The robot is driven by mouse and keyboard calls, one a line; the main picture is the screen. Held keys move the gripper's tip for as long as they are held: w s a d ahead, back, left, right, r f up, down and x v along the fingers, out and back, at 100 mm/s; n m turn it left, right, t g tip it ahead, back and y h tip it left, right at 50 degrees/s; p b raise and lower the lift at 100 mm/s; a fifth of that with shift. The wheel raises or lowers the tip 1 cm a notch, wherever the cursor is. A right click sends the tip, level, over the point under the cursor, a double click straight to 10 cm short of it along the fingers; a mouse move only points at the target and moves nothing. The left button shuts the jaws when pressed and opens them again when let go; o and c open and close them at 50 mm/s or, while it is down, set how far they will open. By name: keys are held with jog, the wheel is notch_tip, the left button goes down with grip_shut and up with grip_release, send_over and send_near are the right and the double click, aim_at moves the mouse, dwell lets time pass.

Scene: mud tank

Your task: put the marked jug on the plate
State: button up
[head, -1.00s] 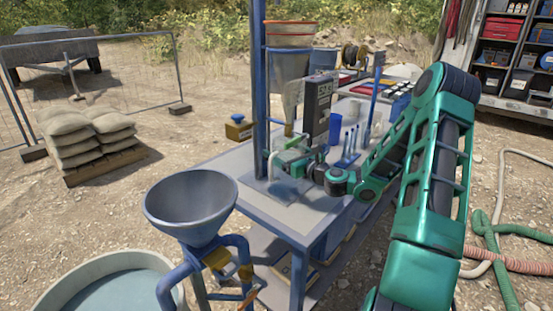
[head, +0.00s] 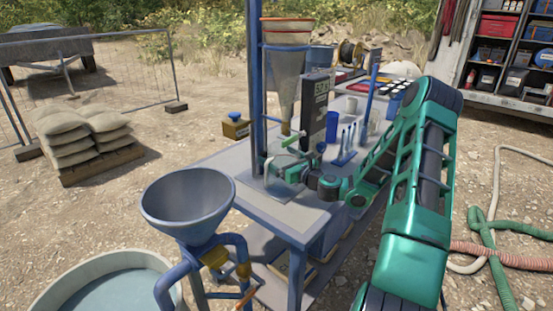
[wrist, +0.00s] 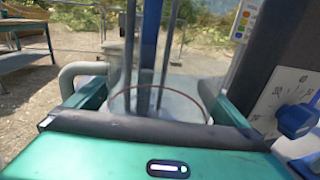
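The jug is clear, with a red line around it and a pale handle on its left. In the wrist view the jug (wrist: 157,104) stands between my gripper's fingers, and its handle (wrist: 72,72) reaches past the left finger. In the head view the jug (head: 268,172) is small and partly hidden by my gripper (head: 284,168), at the near left part of the bench. My gripper is low, with its fingers wide apart around the jug. I cannot see clearly whether they touch it. The plate cannot be made out with certainty.
The blue post (head: 254,90) and grey display unit (head: 314,110) stand close to my gripper. A dial with a blue knob (wrist: 296,120) is close at right in the wrist view. A blue cup (head: 333,126) and large funnel (head: 188,195) are nearby. The bench's near corner (head: 295,222) is bare.

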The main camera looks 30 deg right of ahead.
jog(key=shift+r, duration=0.1)
jog(key=s+d, duration=0.1)
jog(key=s, duration=1.1)
jog(key=shift+d, duration=0.25)
